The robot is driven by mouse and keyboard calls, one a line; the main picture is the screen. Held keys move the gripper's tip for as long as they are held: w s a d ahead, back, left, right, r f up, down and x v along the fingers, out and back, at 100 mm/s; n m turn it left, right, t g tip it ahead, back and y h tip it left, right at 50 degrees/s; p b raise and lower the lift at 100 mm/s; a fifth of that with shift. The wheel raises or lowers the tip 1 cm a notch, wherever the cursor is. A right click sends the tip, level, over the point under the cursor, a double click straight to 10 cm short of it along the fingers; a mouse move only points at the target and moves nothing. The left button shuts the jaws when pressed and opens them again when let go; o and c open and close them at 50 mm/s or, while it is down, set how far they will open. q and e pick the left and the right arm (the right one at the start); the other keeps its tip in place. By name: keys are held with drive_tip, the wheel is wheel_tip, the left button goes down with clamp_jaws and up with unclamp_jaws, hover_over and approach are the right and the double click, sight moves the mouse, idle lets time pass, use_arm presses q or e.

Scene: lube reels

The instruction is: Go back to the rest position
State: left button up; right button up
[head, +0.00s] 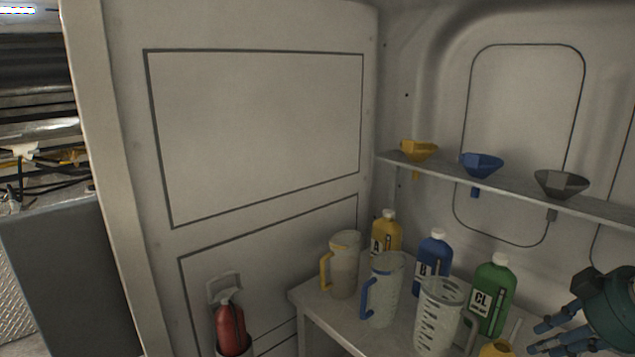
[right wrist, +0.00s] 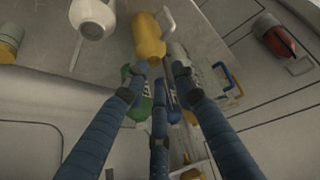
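My right gripper (head: 534,338) is at the lower right of the head view, with its blue fingers pointing left. In the right wrist view its fingers (right wrist: 159,72) are spread with nothing held between them. My left gripper is not in view.
A bench (head: 311,301) holds yellow (head: 387,236), blue (head: 432,257) and green (head: 493,290) bottles, plus translucent jugs (head: 384,290). Above, a shelf (head: 514,188) carries yellow, blue and grey funnels. A red extinguisher (head: 230,328) is lower left. A white vessel (right wrist: 92,18) shows in the wrist view.

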drive_tip(key=s+a+f+n+g, duration=0.1)
drive_tip(key=s+a+f, duration=0.1)
drive_tip(key=a+f, duration=0.35)
drive_tip(key=s+a+f, duration=0.2)
drive_tip(key=f, duration=0.7)
drive_tip(key=s+a+f+n+g, duration=0.1)
drive_tip(key=s+a+f, duration=0.15)
drive_tip(key=f, duration=0.55)
drive_tip(key=s+a+f+m+h, duration=0.1)
drive_tip(key=s+a+f+m, duration=0.1)
drive_tip(key=s+a+f, duration=0.35)
drive_tip(key=s+a+f+m+h, duration=0.1)
drive_tip(key=s+a+f+m, duration=0.15)
drive_tip(key=s, duration=0.55)
wheel_tip(320, 180, down, 27)
drive_tip(key=s+g+b, duration=0.1)
drive_tip(key=s+g, duration=0.1)
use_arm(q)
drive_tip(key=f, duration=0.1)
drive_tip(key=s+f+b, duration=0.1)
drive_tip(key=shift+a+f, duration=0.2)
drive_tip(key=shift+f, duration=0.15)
use_arm(e)
drive_tip(key=s+d+f+g, duration=0.1)
drive_tip(key=s+d+f, duration=0.1)
drive_tip(key=s+f, duration=1.5)
drive_tip(key=shift+d+f+n, duration=0.25)
drive_tip(key=shift+f+n, duration=0.1)
